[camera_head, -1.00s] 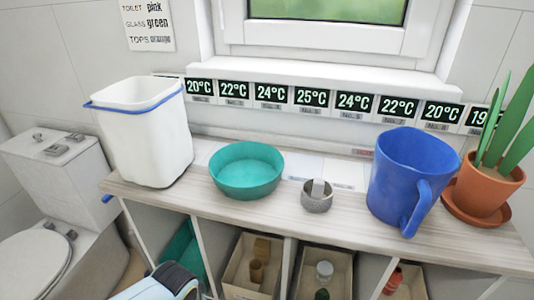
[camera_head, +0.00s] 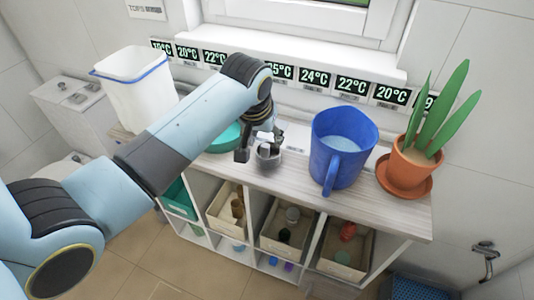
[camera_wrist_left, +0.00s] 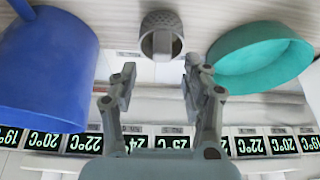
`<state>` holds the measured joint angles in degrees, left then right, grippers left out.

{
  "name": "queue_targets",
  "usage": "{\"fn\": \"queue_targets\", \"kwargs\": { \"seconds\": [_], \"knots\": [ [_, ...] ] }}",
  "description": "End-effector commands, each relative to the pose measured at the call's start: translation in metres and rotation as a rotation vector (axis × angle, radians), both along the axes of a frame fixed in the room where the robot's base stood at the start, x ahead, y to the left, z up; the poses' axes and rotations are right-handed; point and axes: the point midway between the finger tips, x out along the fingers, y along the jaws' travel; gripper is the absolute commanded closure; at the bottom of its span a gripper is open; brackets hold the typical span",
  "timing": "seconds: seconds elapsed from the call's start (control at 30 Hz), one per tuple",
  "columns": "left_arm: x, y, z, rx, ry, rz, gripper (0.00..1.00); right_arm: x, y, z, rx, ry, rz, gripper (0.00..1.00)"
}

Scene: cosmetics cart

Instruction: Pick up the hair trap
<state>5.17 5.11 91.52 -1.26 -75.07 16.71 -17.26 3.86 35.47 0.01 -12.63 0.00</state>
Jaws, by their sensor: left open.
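The hair trap (camera_head: 269,159) is a small grey textured metal cup with an upright tab, standing on the wooden cart top between the teal bowl and the blue pitcher. It also shows at the top middle of the left wrist view (camera_wrist_left: 161,19). My left gripper (camera_head: 261,144) is open and empty, close by the hair trap in the head view and partly covering it. In the left wrist view the two fingers (camera_wrist_left: 160,72) are spread apart, and the hair trap lies in line with the gap, beyond the tips. My right gripper is not in view.
The teal bowl (camera_wrist_left: 265,58) and blue pitcher (camera_head: 338,158) stand on either side of the hair trap. A potted plant (camera_head: 407,168) is at the right, a white bin (camera_head: 140,92) at the left. Temperature displays (camera_head: 314,78) line the back wall. Boxes (camera_head: 285,238) fill shelves below.

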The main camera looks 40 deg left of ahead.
Motion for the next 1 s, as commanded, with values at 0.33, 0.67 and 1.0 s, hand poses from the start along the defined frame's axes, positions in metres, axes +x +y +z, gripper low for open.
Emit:
{"fn": "queue_targets", "kwargs": {
  "seconds": [0.33,0.67,1.0],
  "knots": [
    [0.013,0.006,-0.043,0.000,0.001,0.000,0.52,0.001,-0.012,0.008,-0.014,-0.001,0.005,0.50],
    [0.014,0.006,-0.047,-0.001,0.000,0.000,0.57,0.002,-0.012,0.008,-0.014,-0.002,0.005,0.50],
    [0.014,0.006,-0.047,-0.001,0.001,0.000,1.00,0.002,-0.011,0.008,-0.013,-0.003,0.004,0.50]
  ]
}}
